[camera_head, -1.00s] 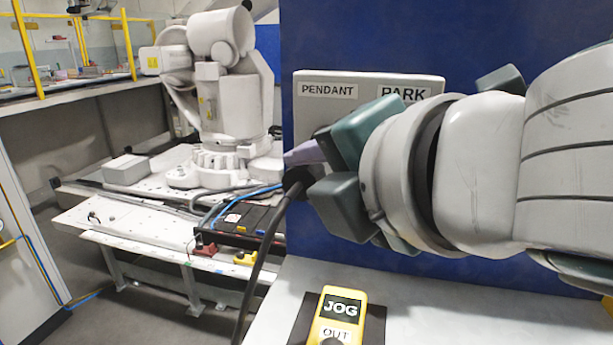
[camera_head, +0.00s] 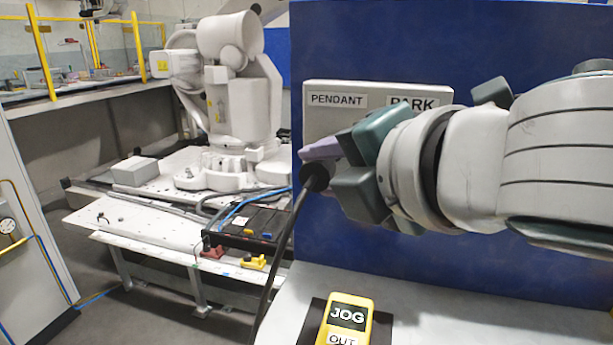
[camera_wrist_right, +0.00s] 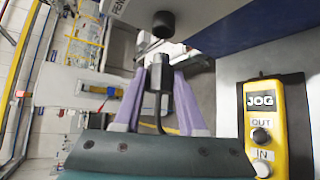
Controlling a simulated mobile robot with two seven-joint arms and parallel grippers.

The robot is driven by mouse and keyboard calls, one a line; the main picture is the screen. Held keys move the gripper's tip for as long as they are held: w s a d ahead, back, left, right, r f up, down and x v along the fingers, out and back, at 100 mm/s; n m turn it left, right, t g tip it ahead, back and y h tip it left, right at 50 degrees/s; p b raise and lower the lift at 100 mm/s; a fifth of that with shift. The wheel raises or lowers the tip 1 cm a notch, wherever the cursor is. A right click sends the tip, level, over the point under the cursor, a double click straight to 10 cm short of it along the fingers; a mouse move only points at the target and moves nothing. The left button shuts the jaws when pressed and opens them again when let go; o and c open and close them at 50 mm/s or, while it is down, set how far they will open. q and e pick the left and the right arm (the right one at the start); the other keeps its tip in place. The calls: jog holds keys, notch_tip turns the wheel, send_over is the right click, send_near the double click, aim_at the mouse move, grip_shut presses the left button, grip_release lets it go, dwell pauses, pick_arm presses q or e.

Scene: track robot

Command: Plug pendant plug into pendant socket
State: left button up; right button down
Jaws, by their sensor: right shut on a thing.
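My right gripper (camera_head: 318,162) reaches in from the right in front of the white socket box. Its purple fingers are shut on the black pendant plug (camera_head: 316,177), whose cable hangs down. In the right wrist view the plug (camera_wrist_right: 160,74) sits between the fingers (camera_wrist_right: 157,82). A black round fitting that looks like the pendant socket (camera_wrist_right: 163,23) sticks out from the box under the PENDANT label. A gap shows between plug and socket there. In the head view my gripper hides the sockets below the labels. My left gripper is not in view.
The box (camera_head: 378,87) carries PENDANT and PARK labels and is fixed to a blue panel (camera_head: 450,40). A yellow JOG pendant (camera_head: 346,318) with OUT and IN buttons is on the pale ledge (camera_head: 430,310). A white robot arm (camera_head: 238,90) stands on a bench at left.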

jog(key=shift+w+d, duration=0.3)
jog(key=shift+w, duration=0.65)
jog(key=shift+p, duration=0.35)
jog(key=shift+p, duration=0.55)
dwell(0.9)
jog(key=shift+w+d, duration=0.1)
jog(key=shift+w, duration=0.15)
jog(key=shift+w+d, duration=0.2)
jog(key=shift+w, duration=0.4)
jog(key=shift+w+d, duration=0.2)
jog(key=shift+w, duration=0.35)
jog(key=shift+c, duration=1.9)
grip_release()
